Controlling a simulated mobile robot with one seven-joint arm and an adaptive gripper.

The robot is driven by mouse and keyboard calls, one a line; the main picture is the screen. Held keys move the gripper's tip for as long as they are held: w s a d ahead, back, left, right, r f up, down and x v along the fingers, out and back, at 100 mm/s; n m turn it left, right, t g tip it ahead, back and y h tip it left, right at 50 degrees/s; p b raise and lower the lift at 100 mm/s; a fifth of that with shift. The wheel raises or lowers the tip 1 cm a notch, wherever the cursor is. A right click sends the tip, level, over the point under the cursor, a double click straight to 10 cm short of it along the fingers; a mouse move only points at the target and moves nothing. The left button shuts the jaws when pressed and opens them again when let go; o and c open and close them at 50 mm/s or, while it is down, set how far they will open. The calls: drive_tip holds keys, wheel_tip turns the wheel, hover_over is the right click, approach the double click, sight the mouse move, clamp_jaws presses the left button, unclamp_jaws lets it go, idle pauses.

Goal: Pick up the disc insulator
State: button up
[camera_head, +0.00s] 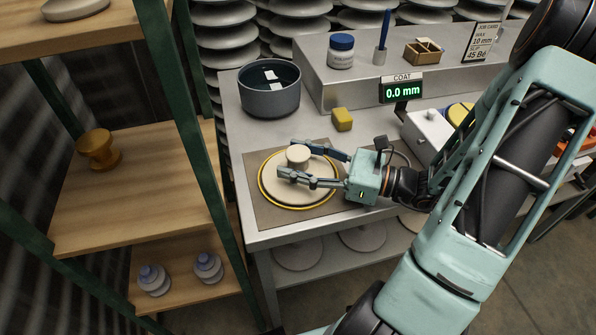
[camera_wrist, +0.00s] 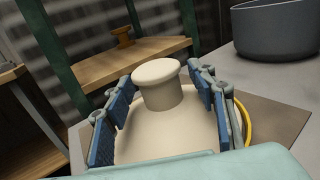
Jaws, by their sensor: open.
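The disc insulator (camera_head: 312,190) is a cream disc with a raised knob (camera_head: 298,154) at its centre. It lies flat on a brown mat inside a yellow ring on the steel bench. My gripper (camera_head: 290,160) comes in from the right, low over the disc, with its fingers spread on both sides of the knob. In the wrist view the knob (camera_wrist: 158,86) stands upright between the blue finger pads (camera_wrist: 162,112), with a gap on each side. The front of the disc is hidden by my gripper body.
A dark pot (camera_head: 269,96) stands behind the mat (camera_head: 262,212), and a yellow block (camera_head: 342,119) sits nearby. A display (camera_head: 402,90) reads 0.0 mm. A raised shelf at the back holds a jar (camera_head: 341,52). A wooden rack (camera_head: 140,195) stands close to the bench's left edge.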

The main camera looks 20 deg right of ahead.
drive_tip(key=shift+c, duration=0.7)
clamp_jaws()
drive_tip(key=shift+r, duration=0.2)
